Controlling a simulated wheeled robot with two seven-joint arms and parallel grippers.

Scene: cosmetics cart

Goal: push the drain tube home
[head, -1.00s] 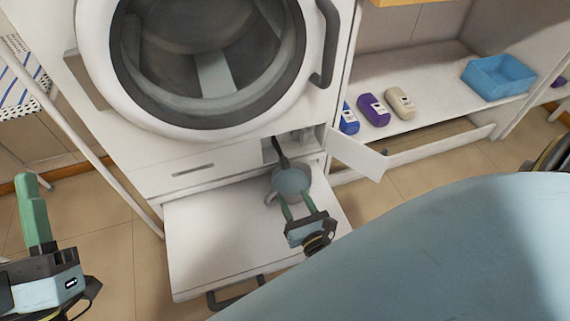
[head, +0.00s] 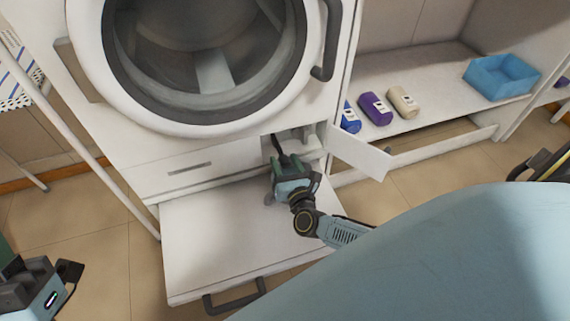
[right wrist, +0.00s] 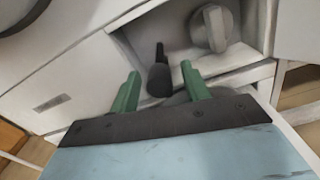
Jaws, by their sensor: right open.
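The dark drain tube (head: 281,147) sticks out of the open service compartment at the washer's lower right. In the right wrist view the drain tube (right wrist: 160,78) points toward me, its round end between my fingers. My right gripper (head: 283,161) is open just in front of the compartment. Its green fingers (right wrist: 160,76) stand on either side of the tube with gaps visible. A round grey filter knob (right wrist: 212,28) sits right of the tube. My left gripper is at the lower left edge (head: 6,246), its fingers mostly cut off.
A grey jug (head: 269,198) stands under the tube on the pulled-out white shelf (head: 215,245), mostly hidden by my right gripper. The compartment's small door (head: 358,155) hangs open at right. The shelf's left part is clear.

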